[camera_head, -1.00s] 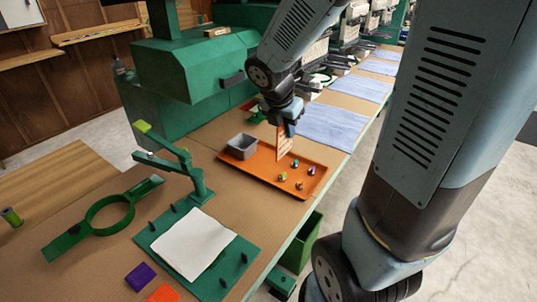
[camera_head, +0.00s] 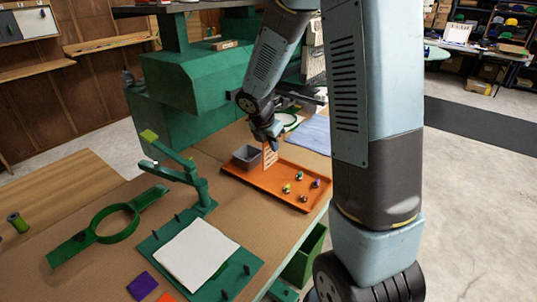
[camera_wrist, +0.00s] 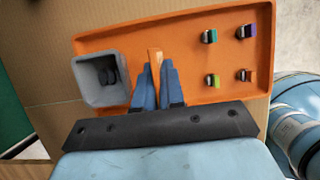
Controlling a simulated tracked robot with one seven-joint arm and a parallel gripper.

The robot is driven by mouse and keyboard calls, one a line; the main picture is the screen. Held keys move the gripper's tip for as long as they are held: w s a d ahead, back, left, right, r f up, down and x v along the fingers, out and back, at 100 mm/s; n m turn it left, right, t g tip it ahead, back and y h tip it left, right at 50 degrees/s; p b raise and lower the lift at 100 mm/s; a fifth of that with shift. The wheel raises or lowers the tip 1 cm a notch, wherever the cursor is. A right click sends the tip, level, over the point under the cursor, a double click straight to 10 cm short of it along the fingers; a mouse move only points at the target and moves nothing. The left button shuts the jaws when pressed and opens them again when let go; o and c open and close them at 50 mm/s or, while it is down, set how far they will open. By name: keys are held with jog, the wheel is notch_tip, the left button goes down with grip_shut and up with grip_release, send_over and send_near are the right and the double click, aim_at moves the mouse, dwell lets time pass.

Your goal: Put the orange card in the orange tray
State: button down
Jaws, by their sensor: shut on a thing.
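My gripper (camera_head: 268,137) is shut on a thin orange card (camera_head: 270,155) with pale markings, which hangs upright below the fingers. The card is over the orange tray (camera_head: 255,181), just right of the grey bin in it. In the wrist view the card (camera_wrist: 155,58) shows nearly edge-on between the blue fingers of my gripper (camera_wrist: 157,78), above the tray (camera_wrist: 192,63). I cannot tell whether its lower edge touches the tray floor.
A green stand with white cloth (camera_head: 198,250) is in front. Purple (camera_head: 142,285) and orange (camera_head: 166,297) squares lie nearby.

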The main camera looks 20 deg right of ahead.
jog(key=shift+w+a+f, duration=0.1)
jog(key=shift+w+f, duration=0.15)
jog(key=shift+f, duration=0.55)
jog(key=shift+w+d+f, duration=0.1)
jog(key=shift+w+f, duration=0.15)
jog(key=shift+f, duration=0.5)
jog(key=shift+w+a+f, duration=0.1)
jog(key=shift+w+f, duration=0.15)
jog(key=shift+f, duration=0.55)
jog(key=c, duration=1.2)
grip_release()
jog(key=shift+f, duration=0.1)
jog(key=shift+c, duration=0.2)
